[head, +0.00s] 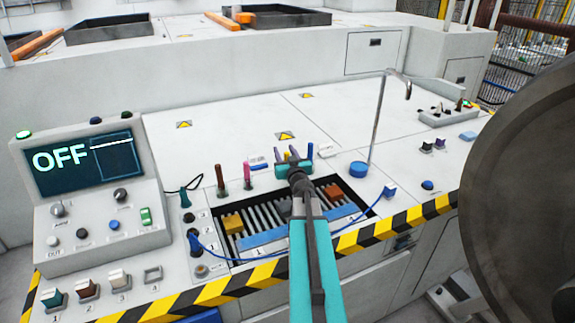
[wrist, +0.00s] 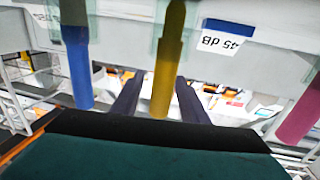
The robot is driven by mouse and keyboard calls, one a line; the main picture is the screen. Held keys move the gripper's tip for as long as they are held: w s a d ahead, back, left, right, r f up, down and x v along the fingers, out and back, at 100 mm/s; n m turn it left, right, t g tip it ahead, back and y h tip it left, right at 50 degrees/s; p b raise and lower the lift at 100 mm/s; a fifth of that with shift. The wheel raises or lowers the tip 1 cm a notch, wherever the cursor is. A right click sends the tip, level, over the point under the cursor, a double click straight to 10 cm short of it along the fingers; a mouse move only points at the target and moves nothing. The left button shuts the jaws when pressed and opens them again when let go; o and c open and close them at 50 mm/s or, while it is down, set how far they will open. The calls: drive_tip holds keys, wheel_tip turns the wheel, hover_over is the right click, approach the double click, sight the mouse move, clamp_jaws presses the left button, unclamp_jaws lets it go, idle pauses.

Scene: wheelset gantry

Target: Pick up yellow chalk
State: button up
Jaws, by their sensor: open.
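My gripper (wrist: 158,98) is open, with one dark finger on each side of the chalk's end. I cannot tell whether either finger touches it. A blue chalk (wrist: 76,60) is to the left and a pink chalk (wrist: 300,112) to the right, both outside the fingers.
A brown stick (head: 220,180) stands further left. A thin bent metal post (head: 377,120) rises on a blue base to the right. A screen (head: 85,160) reads OFF.

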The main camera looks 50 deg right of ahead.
clamp_jaws()
idle(0.4)
wheel_tip(320, 180, up, 10)
drive_tip(key=p, duration=0.4)
idle(0.9)
